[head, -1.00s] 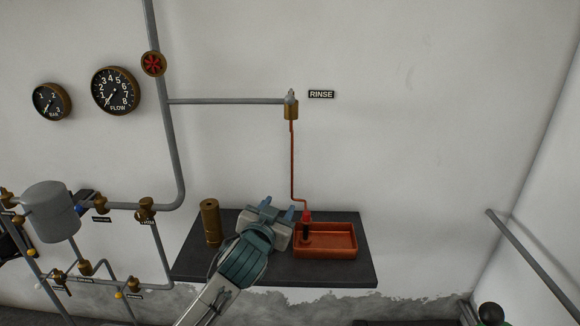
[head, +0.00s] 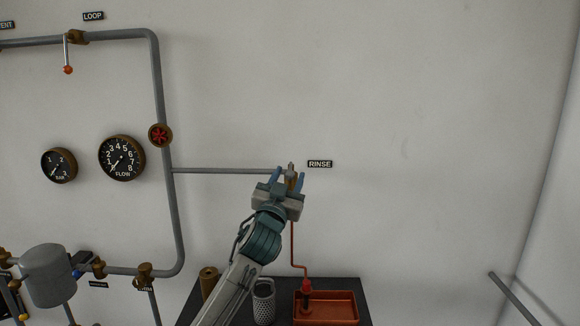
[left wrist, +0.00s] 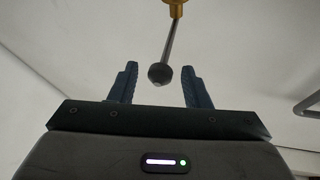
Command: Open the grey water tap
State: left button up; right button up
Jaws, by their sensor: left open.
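The grey-handled tap (head: 291,167) is at the end of the thin horizontal pipe, left of the RINSE label. Its brass body is partly hidden behind my left gripper (head: 288,179). In the left wrist view, the grey lever (left wrist: 170,46) hangs from a brass fitting (left wrist: 187,2) and ends in a dark round knob (left wrist: 160,74). The knob appears between the two blue fingers of my open left gripper (left wrist: 159,72), with visible space on both sides. I cannot tell whether anything touches. My right gripper is not in view.
A copper pipe (head: 292,243) runs down from the tap to an orange tray (head: 328,293) on a dark shelf (head: 365,300). A perforated metal cylinder (head: 263,303) and a brass cylinder (head: 208,279) stand beside it. A red handwheel (head: 160,135) is at left. The wall right of RINSE is clear.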

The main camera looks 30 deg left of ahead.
pick_arm(q)
jog(key=shift+x, duration=0.85)
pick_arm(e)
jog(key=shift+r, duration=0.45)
